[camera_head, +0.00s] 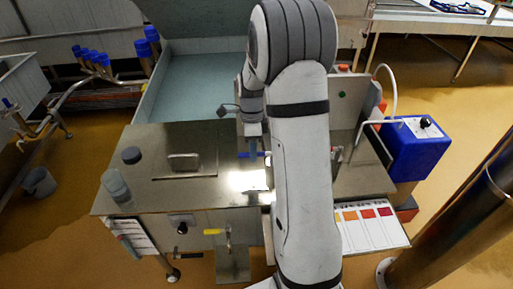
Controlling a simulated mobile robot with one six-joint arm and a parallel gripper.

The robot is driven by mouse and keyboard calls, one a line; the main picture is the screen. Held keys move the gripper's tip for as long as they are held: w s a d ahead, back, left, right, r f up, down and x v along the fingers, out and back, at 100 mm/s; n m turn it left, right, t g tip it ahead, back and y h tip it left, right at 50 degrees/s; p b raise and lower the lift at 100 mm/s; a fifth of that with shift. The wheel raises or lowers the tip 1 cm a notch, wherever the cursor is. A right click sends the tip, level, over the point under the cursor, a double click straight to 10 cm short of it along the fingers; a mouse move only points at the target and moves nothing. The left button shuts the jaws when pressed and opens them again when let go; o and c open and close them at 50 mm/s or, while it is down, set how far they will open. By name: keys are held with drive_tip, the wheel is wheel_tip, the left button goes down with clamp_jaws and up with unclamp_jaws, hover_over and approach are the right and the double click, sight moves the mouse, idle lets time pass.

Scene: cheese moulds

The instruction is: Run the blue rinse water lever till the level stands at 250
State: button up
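A small blue bar (258,154), which looks like the blue lever, shows at the tip of my gripper (253,148), just left of my white arm. My gripper points down there, over the right part of the steel top. The fingertips are too small to tell whether they touch or hold the blue bar. Much of the area behind my arm is hidden. No level scale or 250 mark can be read in this view. A pale basin (195,88) lies behind the steel top.
The steel top (180,135) carries a clear cup (115,184), a dark round piece (131,155) and a lid with a handle (184,162). A yellow lever (214,232) is on the front. A blue box (413,148) stands right, beyond a colour chart (365,228).

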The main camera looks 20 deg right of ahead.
drive_tip(key=shift+r, duration=0.1)
wheel_tip(320, 180, up, 7)
drive_tip(key=w, duration=0.1)
drive_tip(key=shift+w+d+r, duration=0.2)
drive_tip(key=shift+d, duration=0.05)
idle(2.1)
